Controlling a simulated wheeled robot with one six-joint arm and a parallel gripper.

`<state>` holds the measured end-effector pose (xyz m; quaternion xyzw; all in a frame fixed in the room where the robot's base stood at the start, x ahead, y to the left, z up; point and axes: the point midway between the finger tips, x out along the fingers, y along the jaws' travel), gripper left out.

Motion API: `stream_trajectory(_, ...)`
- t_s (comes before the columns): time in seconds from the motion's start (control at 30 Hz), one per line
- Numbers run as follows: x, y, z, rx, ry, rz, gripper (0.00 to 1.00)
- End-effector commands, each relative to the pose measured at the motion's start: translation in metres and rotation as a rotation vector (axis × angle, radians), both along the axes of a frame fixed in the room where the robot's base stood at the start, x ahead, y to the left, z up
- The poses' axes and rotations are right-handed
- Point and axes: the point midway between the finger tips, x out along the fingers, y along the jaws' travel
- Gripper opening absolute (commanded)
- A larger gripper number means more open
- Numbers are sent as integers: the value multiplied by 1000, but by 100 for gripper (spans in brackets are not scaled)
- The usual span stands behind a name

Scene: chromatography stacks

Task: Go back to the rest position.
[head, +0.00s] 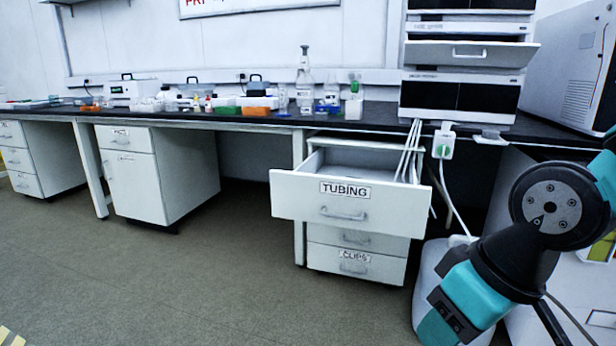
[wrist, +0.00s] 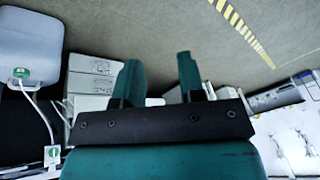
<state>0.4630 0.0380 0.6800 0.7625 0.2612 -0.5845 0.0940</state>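My gripper (wrist: 160,78) shows in the wrist view with its two dark teal fingers apart and nothing between them. The wrist view is upside down, with the floor at the top. In the head view, my arm (head: 545,205) is bent at the right edge, in front of the bench; the gripper fingers cannot be made out there. My arm appears clear of the open drawer labelled TUBING (head: 345,200), which is to its left.
The TUBING drawer juts out from the cabinet under the bench (head: 260,122). A pale container (head: 428,275) stands on the floor beside my arm; it also shows in the wrist view (wrist: 30,40). Instrument stacks (head: 460,95) stand on the bench. The floor (head: 190,280) to the left is clear.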

Motion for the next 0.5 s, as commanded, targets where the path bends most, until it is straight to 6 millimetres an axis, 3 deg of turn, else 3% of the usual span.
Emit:
stream_trajectory(0.03,-23,3,26,29,50,38,36)
stream_trajectory(0.13,-70,6,57,64,154,136,36)
stream_trajectory(0.37,-64,7,130,60,149,130,36)
stream_trajectory(0.5,-64,7,181,60,149,129,36)
